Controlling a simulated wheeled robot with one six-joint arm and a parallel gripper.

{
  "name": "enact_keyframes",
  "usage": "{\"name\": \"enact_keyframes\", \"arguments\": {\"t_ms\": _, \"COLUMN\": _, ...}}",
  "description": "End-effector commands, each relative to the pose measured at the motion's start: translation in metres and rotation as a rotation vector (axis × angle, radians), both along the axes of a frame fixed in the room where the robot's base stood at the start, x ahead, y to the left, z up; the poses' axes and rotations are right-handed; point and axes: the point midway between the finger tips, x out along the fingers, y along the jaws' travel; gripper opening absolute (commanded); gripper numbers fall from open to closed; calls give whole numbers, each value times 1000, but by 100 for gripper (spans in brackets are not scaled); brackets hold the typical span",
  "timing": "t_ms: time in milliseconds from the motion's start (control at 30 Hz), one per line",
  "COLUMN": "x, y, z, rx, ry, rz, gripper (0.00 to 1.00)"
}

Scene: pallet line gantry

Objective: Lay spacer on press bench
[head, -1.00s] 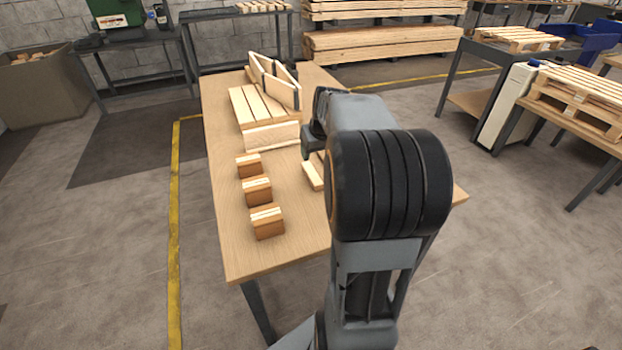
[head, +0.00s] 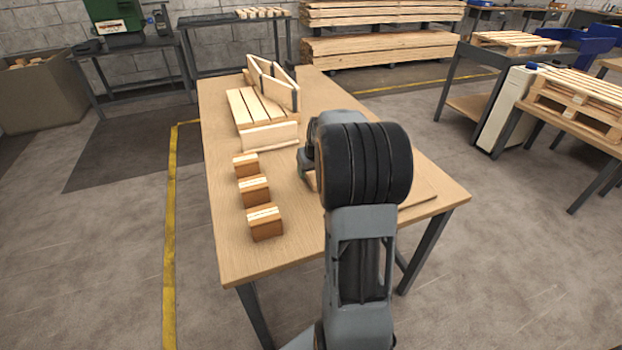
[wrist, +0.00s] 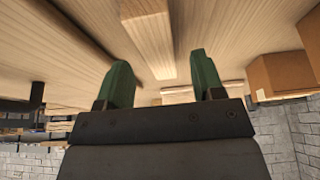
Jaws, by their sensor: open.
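My gripper (wrist: 163,78) is open, with its two green fingers apart, over the wooden table (head: 235,245). In the wrist view a pale wooden bar (wrist: 150,38), which looks like the spacer, lies on the table in line with the gap between the fingers. I cannot tell whether the fingers reach around it. In the head view my arm hides most of the bar; its edge (head: 309,181) shows beside the gripper (head: 304,163). A dark bench (head: 140,50) with a green machine (head: 115,20), apparently the press bench, stands at the back left.
Several brown blocks (head: 265,223) stand in a row left of my gripper. Slatted boards (head: 255,110) and an upright frame (head: 272,82) lie behind them. A flat board (head: 418,195) lies at right.

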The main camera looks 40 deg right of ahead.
Motion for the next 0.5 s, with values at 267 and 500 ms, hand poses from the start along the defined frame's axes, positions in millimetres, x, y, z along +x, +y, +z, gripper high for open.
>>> {"name": "enact_keyframes", "arguments": {"t_ms": 267, "x": 8, "y": -2, "z": -18, "rx": 0, "ry": -1, "rz": 0, "gripper": 62}}
{"name": "enact_keyframes", "arguments": {"t_ms": 500, "x": 8, "y": -2, "z": -18, "rx": 0, "ry": -1, "rz": 0, "gripper": 48}}
